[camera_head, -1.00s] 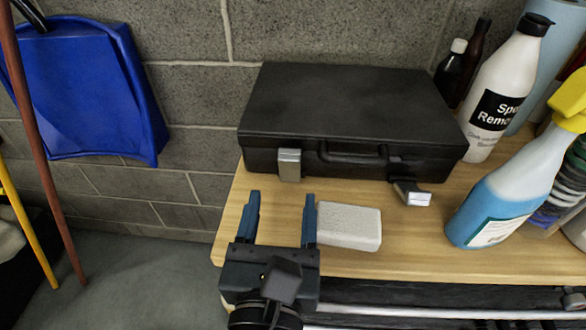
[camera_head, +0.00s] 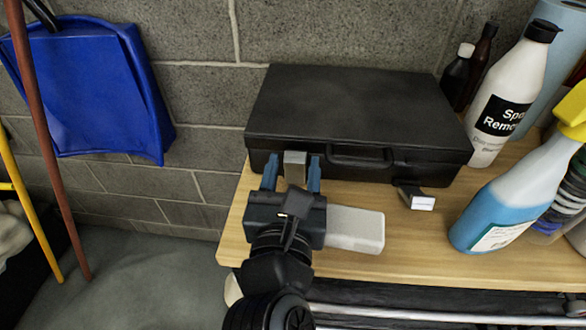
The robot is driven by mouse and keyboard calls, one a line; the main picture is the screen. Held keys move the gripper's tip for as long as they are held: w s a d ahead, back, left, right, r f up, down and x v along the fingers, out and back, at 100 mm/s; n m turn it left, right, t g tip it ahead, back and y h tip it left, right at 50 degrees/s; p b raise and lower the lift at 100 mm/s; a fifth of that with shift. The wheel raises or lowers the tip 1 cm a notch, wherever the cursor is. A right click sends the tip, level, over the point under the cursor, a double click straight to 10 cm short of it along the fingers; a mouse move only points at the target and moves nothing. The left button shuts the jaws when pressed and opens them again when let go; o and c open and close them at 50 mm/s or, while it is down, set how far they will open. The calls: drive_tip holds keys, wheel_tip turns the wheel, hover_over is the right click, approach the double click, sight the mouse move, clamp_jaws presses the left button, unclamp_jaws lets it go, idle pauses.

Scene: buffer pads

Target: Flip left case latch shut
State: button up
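A closed black case (camera_head: 355,110) lies on the wooden shelf, its handle (camera_head: 358,157) facing me. The left case latch (camera_head: 295,163), a silver plate, lies flat against the case front. The right latch (camera_head: 416,198) sticks out from the case, swung open. My gripper (camera_head: 292,172) is open, with one blue finger on each side of the left latch. The fingertips are at the case front; whether they touch the latch or case cannot be told. The gripper body hides the lower end of the left latch.
A pale block (camera_head: 357,229) lies on the shelf (camera_head: 405,252) just right of my gripper. A blue spray bottle (camera_head: 510,195) and a white bottle (camera_head: 497,105) stand at the right. A blue dustpan (camera_head: 90,90) hangs at the left.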

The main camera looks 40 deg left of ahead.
drive_tip(key=c, duration=0.8)
drive_tip(key=shift+w+r+p, duration=0.1)
drive_tip(key=shift+r+p, duration=0.35)
drive_tip(key=shift+p, duration=0.8)
drive_tip(key=p, duration=0.2)
drive_tip(key=g+h+p, duration=0.1)
drive_tip(key=p, duration=0.1)
drive_tip(key=shift+w+a+r, duration=0.2)
drive_tip(key=shift+w+r, duration=0.05)
drive_tip(key=shift+w, duration=0.05)
drive_tip(key=shift+w+a+p, duration=0.1)
drive_tip(key=shift+w+p, duration=0.1)
drive_tip(key=shift+p, duration=0.3)
drive_tip(key=shift+w+a+f+g+h, duration=0.2)
drive_tip(key=shift+g+h, duration=0.2)
drive_tip(key=shift+g, duration=0.3)
drive_tip(key=o, duration=1)
drive_tip(key=shift+o, duration=0.2)
